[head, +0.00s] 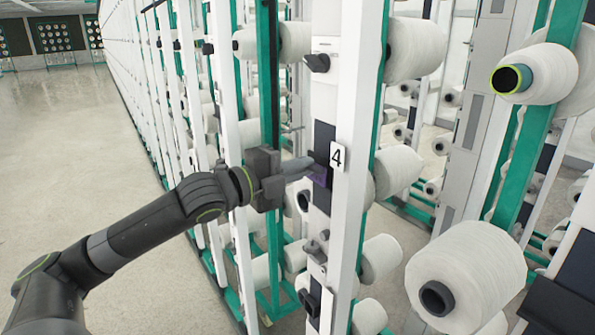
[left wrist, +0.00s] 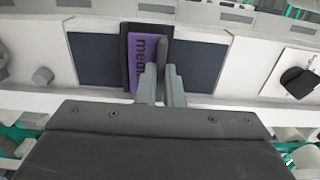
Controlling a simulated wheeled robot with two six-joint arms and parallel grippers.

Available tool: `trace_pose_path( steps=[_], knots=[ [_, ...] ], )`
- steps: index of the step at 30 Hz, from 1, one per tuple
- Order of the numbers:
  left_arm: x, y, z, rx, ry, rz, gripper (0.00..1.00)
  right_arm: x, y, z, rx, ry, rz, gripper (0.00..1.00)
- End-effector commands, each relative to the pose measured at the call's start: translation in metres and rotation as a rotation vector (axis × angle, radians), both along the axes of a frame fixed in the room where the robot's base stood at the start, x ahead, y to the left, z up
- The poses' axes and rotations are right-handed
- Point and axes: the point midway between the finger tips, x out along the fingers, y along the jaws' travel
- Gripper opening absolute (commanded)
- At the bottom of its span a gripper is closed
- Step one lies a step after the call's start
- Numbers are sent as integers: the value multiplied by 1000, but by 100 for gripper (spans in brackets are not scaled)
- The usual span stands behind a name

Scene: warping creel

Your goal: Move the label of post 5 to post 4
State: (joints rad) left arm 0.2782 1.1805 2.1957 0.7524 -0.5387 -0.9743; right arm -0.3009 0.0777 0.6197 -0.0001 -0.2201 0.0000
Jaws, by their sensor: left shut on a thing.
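The post with the number plate 4 (head: 337,157) stands upright in the middle of the head view, with a dark panel (head: 323,138) on its face. My left gripper (head: 312,168) reaches in from the left at this panel. In the left wrist view the label (left wrist: 146,60) has dark edges and partly readable lettering. It lies over the middle of the dark panel (left wrist: 95,62); whether it touches the panel I cannot tell. The fingers (left wrist: 160,75) cover part of it. My right gripper is not in view.
Several white yarn cones surround the post, with a large cone (head: 466,275) at the lower right. Dark knobs (head: 317,63) stick out of the post above and below the panel. A row of posts runs back left. The floor (head: 70,130) at left is clear.

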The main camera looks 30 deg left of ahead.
Motion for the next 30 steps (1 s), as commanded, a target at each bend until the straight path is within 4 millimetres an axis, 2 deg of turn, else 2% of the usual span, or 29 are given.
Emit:
trace_pose_path(
  steps=[6, 25, 26, 30],
  knots=[
    [5, -3, -1, 0, -1, -2, 0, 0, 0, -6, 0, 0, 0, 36],
    [10, -4, 0, -1, -1, -1, 0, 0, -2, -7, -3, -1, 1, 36],
    [10, -4, 0, 0, 0, 0, 8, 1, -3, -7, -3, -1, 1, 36],
    [10, -4, 0, 0, 1, 0, 27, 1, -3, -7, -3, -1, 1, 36]
  ],
)
